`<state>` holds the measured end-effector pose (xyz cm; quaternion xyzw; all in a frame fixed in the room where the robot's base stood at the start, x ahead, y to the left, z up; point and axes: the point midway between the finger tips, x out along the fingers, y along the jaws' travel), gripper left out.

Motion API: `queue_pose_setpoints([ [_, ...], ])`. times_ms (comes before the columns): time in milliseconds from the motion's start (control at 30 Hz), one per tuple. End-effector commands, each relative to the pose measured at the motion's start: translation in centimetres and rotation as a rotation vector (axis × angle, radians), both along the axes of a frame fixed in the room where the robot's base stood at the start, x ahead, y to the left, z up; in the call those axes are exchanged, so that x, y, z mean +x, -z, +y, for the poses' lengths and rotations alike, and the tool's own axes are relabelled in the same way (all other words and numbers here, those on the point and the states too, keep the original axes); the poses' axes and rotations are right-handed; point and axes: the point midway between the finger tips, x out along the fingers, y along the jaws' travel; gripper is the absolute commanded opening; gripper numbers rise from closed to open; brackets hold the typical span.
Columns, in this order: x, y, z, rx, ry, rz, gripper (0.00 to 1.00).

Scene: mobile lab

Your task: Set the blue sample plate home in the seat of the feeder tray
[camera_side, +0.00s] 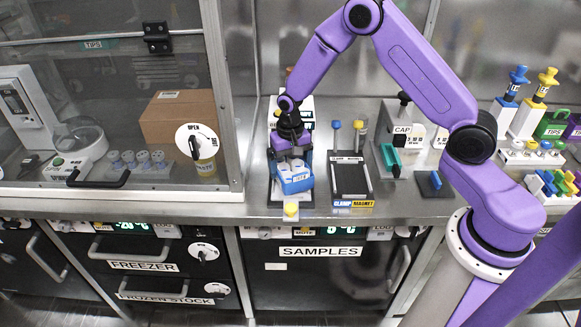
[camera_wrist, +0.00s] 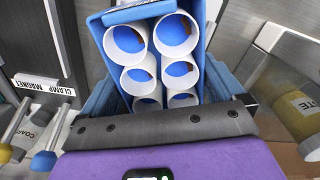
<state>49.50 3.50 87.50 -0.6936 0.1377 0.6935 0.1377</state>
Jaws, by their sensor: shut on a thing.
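My gripper (camera_side: 292,160) points down at the middle of the bench in the side view. It is shut on the blue sample plate (camera_side: 297,187), a blue block with several white round cups. In the wrist view the plate (camera_wrist: 204,72) extends away from my gripper, with its open cups in two rows. A dark base (camera_side: 280,203) shows partly beneath and beside the plate, with a yellow button (camera_side: 291,209) at its front. It may be the feeder tray; the plate and my gripper hide its seat. I cannot tell whether the plate touches it.
A dark clamp-magnet station (camera_side: 350,181) stands close to the right of the plate. Blue and yellow-topped posts rise behind it. A glass enclosure (camera_side: 120,110) bounds the left side. The bench's front edge is near. A grey CAP unit (camera_side: 405,135) stands farther right.

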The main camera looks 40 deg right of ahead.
Motion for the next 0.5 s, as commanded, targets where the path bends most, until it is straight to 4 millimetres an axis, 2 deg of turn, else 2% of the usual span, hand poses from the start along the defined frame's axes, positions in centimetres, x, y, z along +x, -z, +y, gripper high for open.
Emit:
queue_pose_setpoints([
  [167, 0.1, -1.1, 0.0, 0.001, 0.0, -0.004, 0.58],
  [300, 0.1, -3.0, 0.0, 0.001, 0.001, -0.005, 0.58],
  [500, -2.4, -6.1, -0.1, 0.001, -0.001, -0.005, 0.58],
])
